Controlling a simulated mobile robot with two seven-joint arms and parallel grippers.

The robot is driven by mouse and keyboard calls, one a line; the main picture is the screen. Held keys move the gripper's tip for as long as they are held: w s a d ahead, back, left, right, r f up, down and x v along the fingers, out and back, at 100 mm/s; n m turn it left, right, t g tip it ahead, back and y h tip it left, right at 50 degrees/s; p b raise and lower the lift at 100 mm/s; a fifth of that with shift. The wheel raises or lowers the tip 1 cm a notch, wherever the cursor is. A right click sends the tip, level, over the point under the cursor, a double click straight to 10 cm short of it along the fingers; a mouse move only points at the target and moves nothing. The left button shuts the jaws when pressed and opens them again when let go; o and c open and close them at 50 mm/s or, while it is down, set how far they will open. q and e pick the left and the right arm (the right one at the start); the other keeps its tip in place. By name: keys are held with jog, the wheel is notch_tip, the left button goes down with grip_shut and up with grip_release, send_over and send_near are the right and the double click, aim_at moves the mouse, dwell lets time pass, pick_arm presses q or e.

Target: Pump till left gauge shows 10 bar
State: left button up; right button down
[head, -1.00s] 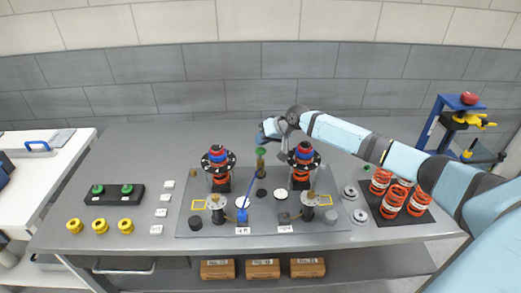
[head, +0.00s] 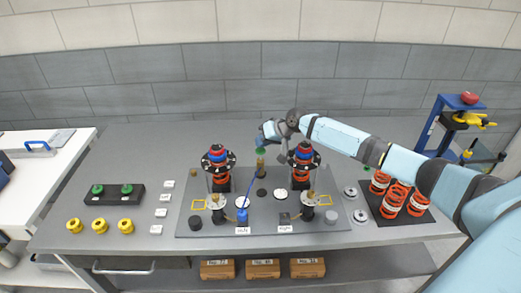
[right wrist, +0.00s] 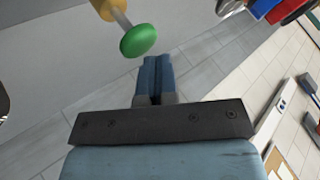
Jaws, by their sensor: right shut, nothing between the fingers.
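The pump (head: 261,168) is a small brass-coloured upright body with a green knob (head: 261,151) on top, at the middle of the grey plate. In the right wrist view the green knob (right wrist: 138,40) sits on a pale rod, just beyond and left of the fingertips. My right gripper (head: 260,145) is shut and empty, just above the knob; I cannot tell whether they touch. Its blue fingers (right wrist: 157,58) lie together in the wrist view. A small white dial (head: 242,202), possibly the left gauge, is on the plate; its reading is too small to tell. My left gripper is out of view.
Two spring stacks with black flanges, left (head: 218,166) and right (head: 302,164), flank the pump. A blue line (head: 251,188) runs from the pump to a blue block (head: 242,215). Orange springs (head: 394,203) stand at right; yellow parts (head: 100,226) lie at left.

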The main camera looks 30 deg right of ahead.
aim_at(262, 149)
jog(key=shift+f+b, duration=0.4)
jog(key=shift+f, duration=0.85)
dwell(0.7)
dwell(0.3)
jog(key=shift+r+p, duration=1.55)
jog(key=shift+r, duration=0.2)
notch_tip(262, 149, up, 5)
jog(key=p, duration=0.4)
